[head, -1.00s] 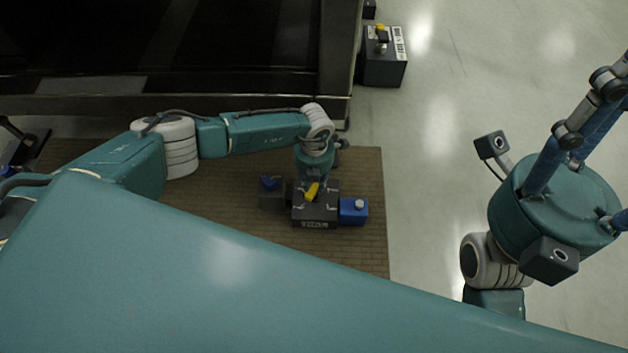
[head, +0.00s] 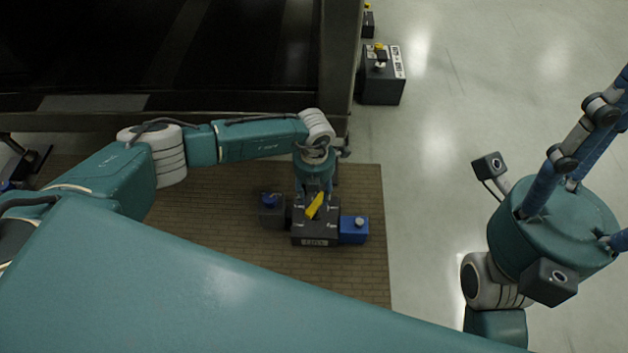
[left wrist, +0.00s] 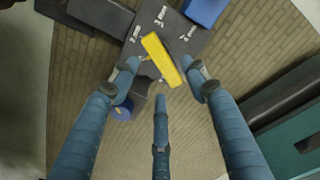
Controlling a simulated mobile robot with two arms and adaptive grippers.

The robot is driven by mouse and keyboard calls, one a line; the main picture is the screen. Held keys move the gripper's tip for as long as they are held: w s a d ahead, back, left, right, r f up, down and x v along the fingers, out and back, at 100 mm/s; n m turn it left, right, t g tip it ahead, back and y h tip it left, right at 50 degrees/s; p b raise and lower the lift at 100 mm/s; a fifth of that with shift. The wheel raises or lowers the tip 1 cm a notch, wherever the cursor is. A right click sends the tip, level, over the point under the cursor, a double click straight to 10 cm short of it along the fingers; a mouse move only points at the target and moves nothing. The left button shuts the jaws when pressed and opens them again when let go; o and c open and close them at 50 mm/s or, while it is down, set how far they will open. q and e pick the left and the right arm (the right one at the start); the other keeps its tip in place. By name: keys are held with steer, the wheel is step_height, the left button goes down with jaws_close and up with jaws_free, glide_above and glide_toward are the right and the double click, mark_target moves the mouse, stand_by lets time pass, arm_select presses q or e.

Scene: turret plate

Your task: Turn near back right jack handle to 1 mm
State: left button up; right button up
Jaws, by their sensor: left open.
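A dark jack box (head: 315,228) with a white label stands on the brown mat. On its top is a yellow handle (head: 314,207), lying aslant. In the left wrist view the yellow handle (left wrist: 161,58) is a flat bar above the fingertips, with white markings on the dark box (left wrist: 177,35) beside it. My left gripper (head: 313,188) is over the box's back part. Its blue fingers (left wrist: 162,80) are spread open around the handle's near end; I cannot tell whether they touch it.
A blue block (head: 354,232) with a round knob adjoins the box on the right. A dark block (head: 271,214) with a blue knob stands on its left. Another yellow-topped dark unit (head: 382,82) stands beside the large dark frame (head: 342,80). Open floor lies right of the mat (head: 365,260).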

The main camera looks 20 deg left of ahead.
arm_select(q)
step_height(320, 180, up, 8)
stand_by(0.5)
steer(key=shift+d, duration=0.1)
